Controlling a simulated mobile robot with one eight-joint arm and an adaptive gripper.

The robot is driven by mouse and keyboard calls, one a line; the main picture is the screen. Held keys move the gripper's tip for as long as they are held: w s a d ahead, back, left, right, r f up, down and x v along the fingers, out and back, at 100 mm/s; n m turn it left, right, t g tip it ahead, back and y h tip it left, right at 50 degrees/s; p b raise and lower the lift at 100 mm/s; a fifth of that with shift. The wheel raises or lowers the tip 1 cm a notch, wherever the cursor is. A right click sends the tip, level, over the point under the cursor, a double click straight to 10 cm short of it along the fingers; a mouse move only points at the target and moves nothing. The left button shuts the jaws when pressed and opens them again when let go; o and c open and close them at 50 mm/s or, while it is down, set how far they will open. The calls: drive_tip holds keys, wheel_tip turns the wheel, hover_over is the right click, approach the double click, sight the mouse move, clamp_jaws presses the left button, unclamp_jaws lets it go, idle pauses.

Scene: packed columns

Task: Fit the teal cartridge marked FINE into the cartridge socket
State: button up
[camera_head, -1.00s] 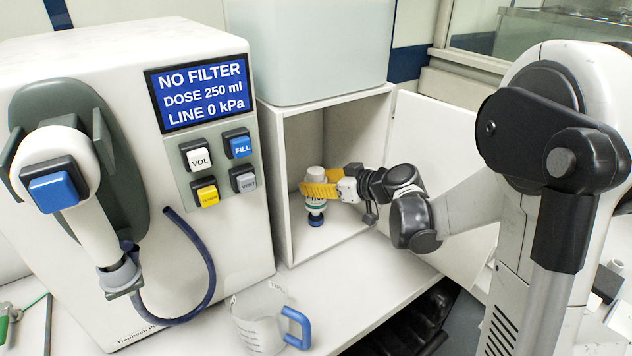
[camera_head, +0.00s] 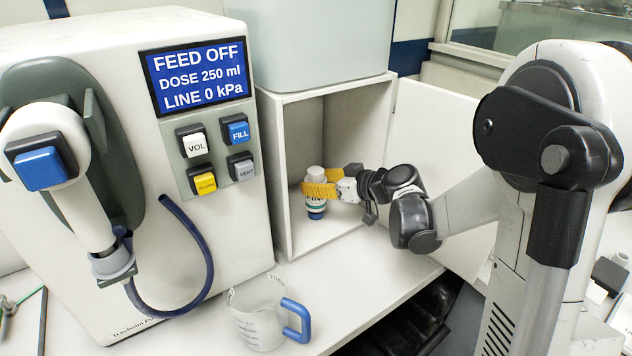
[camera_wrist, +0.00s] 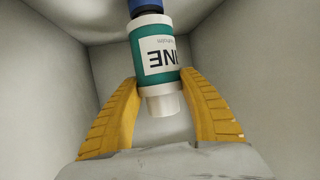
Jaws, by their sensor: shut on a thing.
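The teal cartridge (camera_head: 315,203) stands upright in the open-fronted white cabinet, and its label shows part of the word FINE. In the wrist view the cartridge (camera_wrist: 153,55) has a white cap and a teal and white label. My gripper (camera_head: 319,186) has its yellow fingers shut around the cartridge's upper part; the gripper (camera_wrist: 160,82) also shows in the wrist view. A blue part (camera_head: 316,216), apparently the cartridge socket, sits directly under the cartridge with no visible gap. The inside of the joint is hidden.
The white machine (camera_head: 70,240) left of the cabinet (camera_head: 286,190) has a screen (camera_head: 197,76) reading FEED OFF, DOSE 250 ml, LINE 0 kPa. A clear jug (camera_head: 258,318) with a blue handle stands in front. The cabinet's open door (camera_head: 440,130) is behind my arm.

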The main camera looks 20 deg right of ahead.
drive_tip(key=o, duration=1.4)
drive_tip(key=shift+f, duration=0.1)
drive_tip(key=shift+s, duration=0.1)
drive_tip(key=v, duration=1.2)
drive_tip(key=shift+a, duration=0.1)
drive_tip(key=s+a+f+m+g+h, duration=0.2)
drive_tip(key=s+a+m+g+h, duration=0.15)
drive_tip(key=s+a, duration=0.5)
drive_tip(key=s+m+h, duration=0.1)
drive_tip(key=s, duration=0.3)
drive_tip(key=s+d+f+m+h, duration=0.1)
drive_tip(key=s, duration=0.2)
drive_tip(key=s+d+m+h, duration=0.1)
drive_tip(key=s+h, duration=0.1)
drive_tip(key=s, duration=0.2)
drive_tip(key=shift+s+d+f+g, duration=0.2)
drive_tip(key=shift+s+d+g, duration=0.05)
drive_tip(key=shift+s+g, duration=0.1)
